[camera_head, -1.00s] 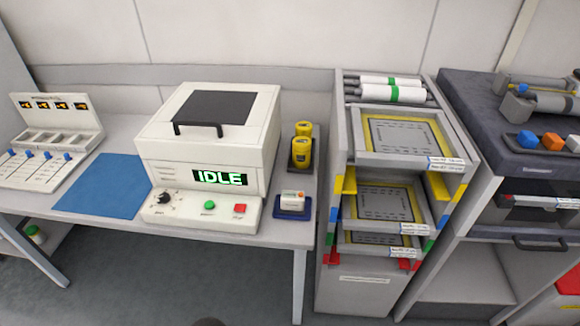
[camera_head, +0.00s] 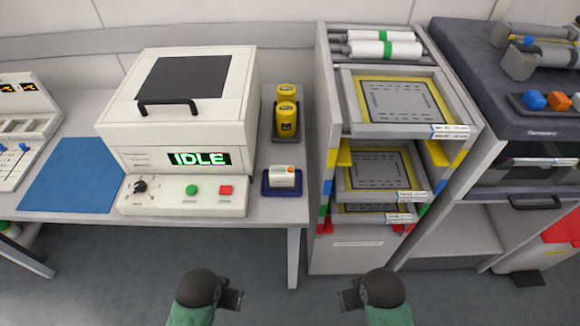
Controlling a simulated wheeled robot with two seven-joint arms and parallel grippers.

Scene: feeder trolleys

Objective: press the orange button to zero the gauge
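A small white box (camera_head: 283,178) sits on a dark blue base at the right edge of the bench. A tiny orange button (camera_head: 290,169) shows on its top. It looks like the gauge, but its reading is too small to make out. My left gripper (camera_head: 233,298) is at the bottom, in front of the bench and below the box in the picture. My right gripper (camera_head: 350,299) is at the bottom, to the right of it. Both are apart from the box and hold nothing visible. Their finger gaps are too small to judge.
A white machine (camera_head: 190,150) reading IDLE, with green and red buttons, stands left of the box. A grey rack (camera_head: 317,150) of trays is to the right. Blue, orange and green knobs (camera_head: 559,101) sit far right.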

